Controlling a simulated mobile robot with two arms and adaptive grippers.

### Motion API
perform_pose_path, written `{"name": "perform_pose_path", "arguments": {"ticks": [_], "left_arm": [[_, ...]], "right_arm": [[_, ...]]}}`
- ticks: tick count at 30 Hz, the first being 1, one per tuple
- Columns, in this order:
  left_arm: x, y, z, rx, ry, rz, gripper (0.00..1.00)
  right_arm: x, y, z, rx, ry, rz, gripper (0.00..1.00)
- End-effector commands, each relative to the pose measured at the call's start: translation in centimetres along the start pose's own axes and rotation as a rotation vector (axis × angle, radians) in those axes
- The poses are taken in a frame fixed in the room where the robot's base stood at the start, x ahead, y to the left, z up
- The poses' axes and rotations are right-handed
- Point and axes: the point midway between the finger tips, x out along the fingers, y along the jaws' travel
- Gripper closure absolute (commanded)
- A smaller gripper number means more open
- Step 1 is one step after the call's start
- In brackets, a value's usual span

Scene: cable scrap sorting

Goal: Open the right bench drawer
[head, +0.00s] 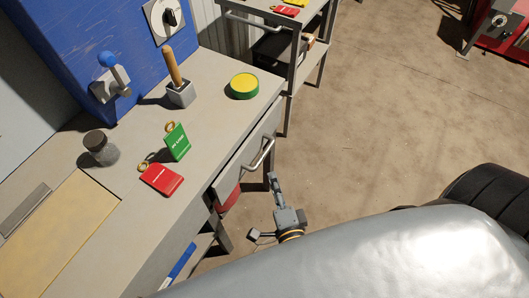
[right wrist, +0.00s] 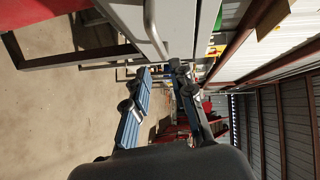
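The right bench drawer (head: 238,165) is in the front of the grey workbench, under its right end in the head view. It looks shut. Its bar handle (head: 266,157) sticks out from the drawer front. My right gripper (head: 262,207) is just in front of and below the handle, apart from it, with nothing held. In the right wrist view, the two fingers of the gripper (right wrist: 160,70) are spread, and the handle (right wrist: 152,30) lies just beyond the fingertips, roughly between them. My left gripper is in neither view.
A grey cart (head: 280,35) stands beyond the bench. The floor (head: 400,110) to the right is clear.

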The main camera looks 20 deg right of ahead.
Motion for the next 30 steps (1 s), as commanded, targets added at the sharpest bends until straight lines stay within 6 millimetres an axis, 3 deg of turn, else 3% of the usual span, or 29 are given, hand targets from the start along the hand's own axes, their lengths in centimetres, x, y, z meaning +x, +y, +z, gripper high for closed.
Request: {"name": "perform_pose_path", "arguments": {"ticks": [9, 15, 21, 29, 30], "left_arm": [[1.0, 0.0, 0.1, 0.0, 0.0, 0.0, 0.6], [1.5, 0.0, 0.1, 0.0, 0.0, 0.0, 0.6], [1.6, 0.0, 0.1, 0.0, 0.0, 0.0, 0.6], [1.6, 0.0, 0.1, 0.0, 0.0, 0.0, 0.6], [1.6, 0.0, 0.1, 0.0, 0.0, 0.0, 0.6]], "right_arm": [[7.0, 0.1, 0.0, -0.002, 0.0, -0.004, 0.76], [10.0, 0.1, 0.1, -0.003, -0.002, -0.003, 0.76], [11.2, 0.1, 0.0, -0.003, -0.001, -0.001, 0.76], [11.3, 0.0, 0.0, -0.003, -0.001, 0.0, 0.76], [11.3, 0.0, 0.0, -0.003, -0.001, 0.0, 0.82]]}}
